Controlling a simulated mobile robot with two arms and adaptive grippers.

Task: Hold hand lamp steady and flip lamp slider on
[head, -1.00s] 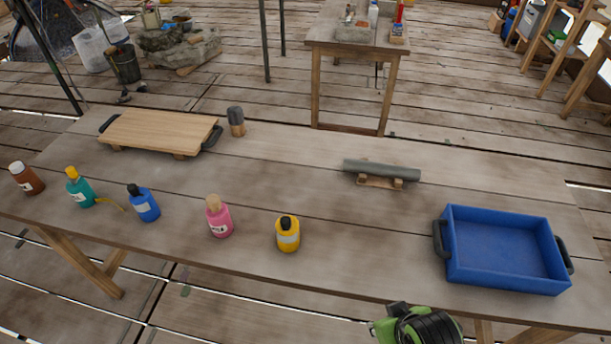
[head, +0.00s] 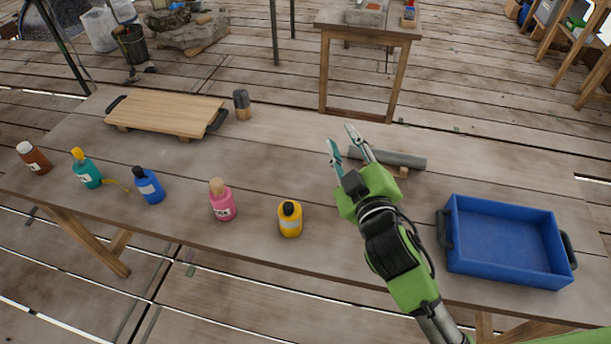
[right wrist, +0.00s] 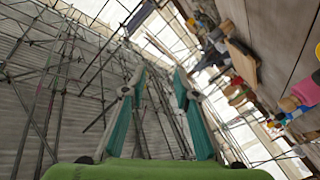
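A dark grey cylinder on a small wooden rest, which looks like the hand lamp (head: 405,159), lies on the long table right of the middle in the head view. Its left end is partly hidden behind my right gripper. I cannot make out a slider on it. My right gripper (head: 344,140) is open and empty, its teal fingers apart, pointing up and away over the table near the lamp's left end. In the right wrist view the same two fingers (right wrist: 151,82) are spread with nothing between them; the lamp cannot be made out there. My left gripper is not in view.
A blue tray (head: 450,267) stands at the table's right. Several bottles line the front edge, the yellow one (head: 290,222) nearest my right arm. A wooden board (head: 165,112) and a dark-topped cylinder (head: 242,106) stand at the back left. Mid-table is clear.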

